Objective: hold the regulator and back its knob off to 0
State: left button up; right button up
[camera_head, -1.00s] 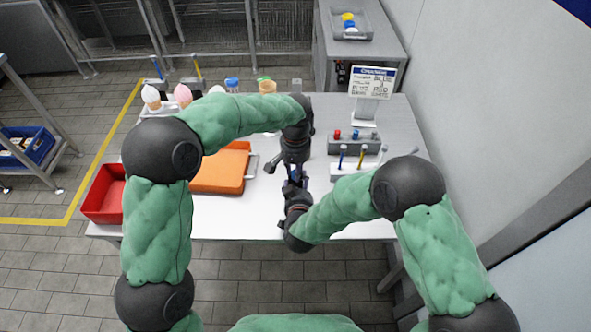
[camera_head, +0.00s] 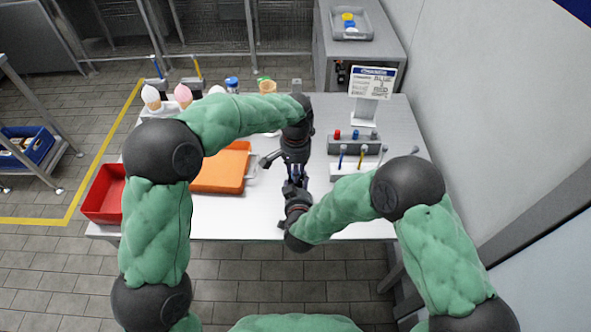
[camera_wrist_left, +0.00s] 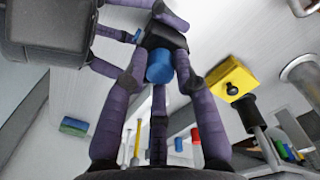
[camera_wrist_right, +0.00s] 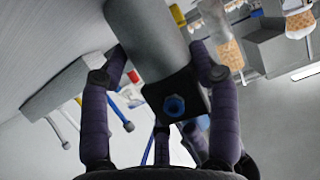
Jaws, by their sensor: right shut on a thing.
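The regulator shows in the left wrist view as a black block (camera_wrist_left: 172,38) with a blue knob (camera_wrist_left: 160,66) facing that camera. In the right wrist view its black body (camera_wrist_right: 178,92) shows a blue round part facing the camera. My right gripper (camera_head: 294,187) is shut on the regulator, its purple fingers reaching the black block from the side. My left gripper (camera_head: 291,174) is above it, pointing down. In the head view the regulator is mostly hidden between the two hands.
An orange case (camera_head: 222,170) lies left on the table, beside a red bin (camera_head: 103,197). Toy cones (camera_head: 183,95) stand along the back. A sign (camera_head: 372,82) and a rack of coloured items (camera_head: 354,145) are at the right. The table's front strip is mostly clear.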

dwell(0.3)
pick_arm(q)
notch_tip(320, 180, up, 12)
dwell(0.5)
dwell(0.3)
notch_tip(320, 180, down, 12)
jog(key=n, duration=0.6)
jog(key=shift+s+f, duration=0.1)
jog(key=shift+f, duration=0.05)
dwell(0.4)
grip_shut()
